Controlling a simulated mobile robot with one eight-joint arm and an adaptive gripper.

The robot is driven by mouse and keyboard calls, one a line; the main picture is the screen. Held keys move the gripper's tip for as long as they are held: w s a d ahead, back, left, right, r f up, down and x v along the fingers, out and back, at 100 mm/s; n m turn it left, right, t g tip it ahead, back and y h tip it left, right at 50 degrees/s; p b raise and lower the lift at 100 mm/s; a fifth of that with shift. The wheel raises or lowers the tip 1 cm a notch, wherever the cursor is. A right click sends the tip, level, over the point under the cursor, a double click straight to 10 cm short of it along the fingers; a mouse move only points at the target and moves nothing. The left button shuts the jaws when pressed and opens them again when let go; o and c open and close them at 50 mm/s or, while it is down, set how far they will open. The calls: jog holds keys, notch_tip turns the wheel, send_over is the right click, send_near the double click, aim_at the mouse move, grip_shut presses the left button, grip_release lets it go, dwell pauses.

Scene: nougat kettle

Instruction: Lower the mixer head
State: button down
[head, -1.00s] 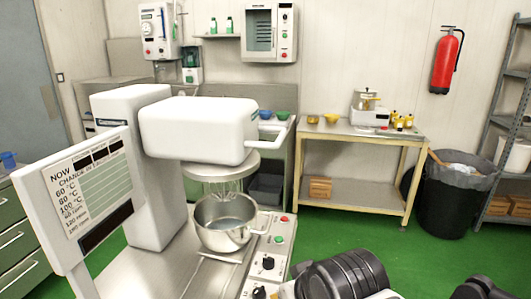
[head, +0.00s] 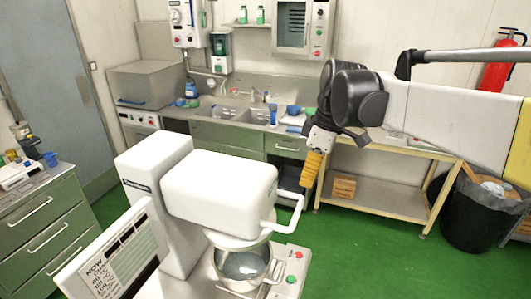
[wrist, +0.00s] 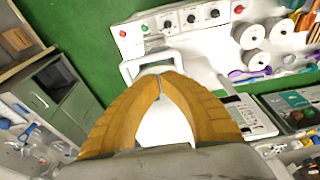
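The white mixer head (head: 220,185) juts from its column (head: 155,190) over the steel bowl (head: 243,265) in the head view. A white loop handle (head: 290,215) sticks out from its front. From this high angle I cannot tell the gap between head and bowl; no whisk shows. My gripper (head: 308,185) points down, with yellow fingers, above and behind the handle, apart from it in this view. In the wrist view, the fingertips of my gripper (wrist: 160,80) meet, with nothing seen between the tips. The handle (wrist: 150,62) lies just beyond them, and the mixer head (wrist: 165,125) shows between the fingers.
A control panel (head: 293,262) with buttons is on the mixer's base. A sign board (head: 115,255) stands at the front left. Behind are the sink counter (head: 225,108) and a work table (head: 385,190). A black bin (head: 478,215) stands right. Green floor between is clear.

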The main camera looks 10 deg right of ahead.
jog(key=r, duration=0.1)
jog(key=p, duration=0.1)
send_near(293, 217)
jog(key=f, duration=0.5)
jog(key=w+a+f, duration=0.1)
jog(key=f, duration=0.2)
jog(key=shift+a, duration=0.15)
notch_tip(293, 217, down, 18)
jog(key=b, duration=1.4)
jog(key=shift+r, duration=0.2)
